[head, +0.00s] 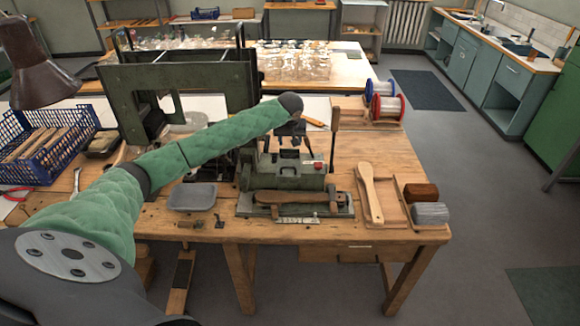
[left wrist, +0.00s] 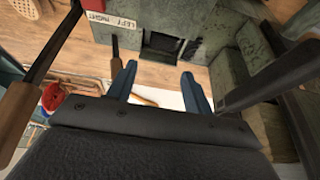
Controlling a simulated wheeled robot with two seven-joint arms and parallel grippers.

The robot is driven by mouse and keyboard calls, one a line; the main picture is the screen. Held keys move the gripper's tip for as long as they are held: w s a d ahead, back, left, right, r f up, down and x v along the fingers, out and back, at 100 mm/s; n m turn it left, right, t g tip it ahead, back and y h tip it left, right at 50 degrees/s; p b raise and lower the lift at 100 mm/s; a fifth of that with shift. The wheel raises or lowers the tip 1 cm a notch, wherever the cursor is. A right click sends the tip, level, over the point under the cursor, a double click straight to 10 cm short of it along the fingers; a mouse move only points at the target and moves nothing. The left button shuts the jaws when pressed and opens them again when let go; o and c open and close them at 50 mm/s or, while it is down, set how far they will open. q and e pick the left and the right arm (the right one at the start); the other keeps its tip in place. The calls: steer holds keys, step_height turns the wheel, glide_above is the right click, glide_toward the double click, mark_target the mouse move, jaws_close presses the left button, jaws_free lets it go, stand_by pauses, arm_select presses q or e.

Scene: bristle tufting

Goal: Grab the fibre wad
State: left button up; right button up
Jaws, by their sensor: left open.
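My left gripper (head: 297,143) hangs behind and above the green tufting machine (head: 290,178), pointing down. In the left wrist view its two blue fingers (left wrist: 158,82) are apart, with nothing between them. Below them are the machine's dark opening and a white sheet (left wrist: 170,98). I cannot single out the fibre wad with certainty. A brown block-like piece (head: 421,192) and a grey one (head: 430,213) lie at the bench's right front corner, well away from the gripper. My right gripper is not in view.
A wooden paddle (head: 372,195) lies on a board right of the machine. Upright levers (head: 334,135) stand close to the gripper. Red and blue spools (head: 386,106) stand behind. A grey tray (head: 192,197) and a blue crate (head: 45,145) are at left. Bench space behind the paddle is clear.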

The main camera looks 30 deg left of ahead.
mark_target(289, 159)
arm_select(q)
steer(key=f, duration=0.1)
steer(key=f+b, duration=0.1)
steer(key=b, duration=0.1)
steer(key=shift+s+f, duration=0.25)
steer(key=shift+f, duration=0.15)
steer(key=shift+w+f, duration=0.15)
steer(key=shift+f, duration=0.15)
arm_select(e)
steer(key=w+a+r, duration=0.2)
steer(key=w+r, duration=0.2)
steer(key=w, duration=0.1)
arm_select(q)
steer(key=shift+p+x, duration=0.45)
steer(key=shift+x, duration=0.7)
steer(key=shift+w+a+f+p, duration=0.1)
steer(key=shift+a+f+p, duration=0.05)
steer(key=shift+f+p, duration=0.25)
steer(key=p+x, duration=0.2)
steer(key=x, duration=0.1)
steer(key=shift+f, duration=0.4)
steer(key=shift+a+f, duration=0.1)
steer(key=shift+f, duration=0.2)
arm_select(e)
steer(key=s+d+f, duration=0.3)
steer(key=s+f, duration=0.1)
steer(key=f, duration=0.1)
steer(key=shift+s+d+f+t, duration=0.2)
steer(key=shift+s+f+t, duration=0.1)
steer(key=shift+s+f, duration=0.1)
